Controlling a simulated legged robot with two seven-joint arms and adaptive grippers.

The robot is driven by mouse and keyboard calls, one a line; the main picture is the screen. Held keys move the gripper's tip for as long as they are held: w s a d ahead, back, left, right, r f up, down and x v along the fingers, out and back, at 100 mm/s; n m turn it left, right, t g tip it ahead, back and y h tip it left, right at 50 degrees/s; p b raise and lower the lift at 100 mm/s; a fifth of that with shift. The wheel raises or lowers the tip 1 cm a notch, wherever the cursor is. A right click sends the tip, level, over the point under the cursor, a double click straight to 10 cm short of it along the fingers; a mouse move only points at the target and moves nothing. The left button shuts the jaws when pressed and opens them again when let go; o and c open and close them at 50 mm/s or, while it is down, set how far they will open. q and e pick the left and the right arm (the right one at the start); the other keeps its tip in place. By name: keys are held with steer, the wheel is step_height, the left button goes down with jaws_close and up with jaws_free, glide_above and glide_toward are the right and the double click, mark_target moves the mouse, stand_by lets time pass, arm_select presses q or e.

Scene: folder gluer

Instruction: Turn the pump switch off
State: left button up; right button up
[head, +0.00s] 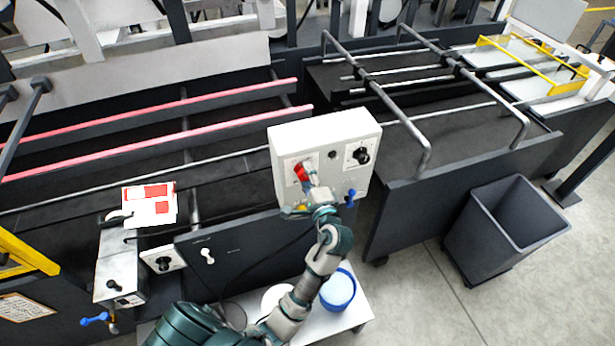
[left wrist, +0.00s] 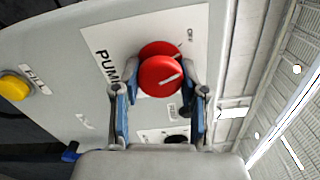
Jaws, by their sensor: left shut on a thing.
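The pump switch is a round red knob (head: 301,172) on the front of a white control box (head: 330,130). In the left wrist view the red knob (left wrist: 161,74) sits on a white plate lettered PUMP, with OFF printed near the upper right. A pale pointer line on the knob slants up to the right. My left gripper (head: 305,186) reaches the box from below; its two fingers (left wrist: 160,100) are shut on the knob, one on each side. The fingers and wrist partly hide the lower part of the plate. My right gripper is in neither view.
A black rotary knob (head: 361,155) is right of the pump switch, with a blue lever (head: 350,198) below it. A yellow button (left wrist: 14,87) is on the same box. Machine rails lie behind. A grey bin (head: 505,225) stands right on open floor.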

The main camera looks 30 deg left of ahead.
arm_select(q)
steer(key=shift+n+b, duration=0.4)
steer(key=shift+n, duration=0.8)
steer(key=o, duration=1.1)
steer(key=shift+a, duration=0.1)
steer(key=v, duration=1.2)
steer(key=shift+f, duration=0.1)
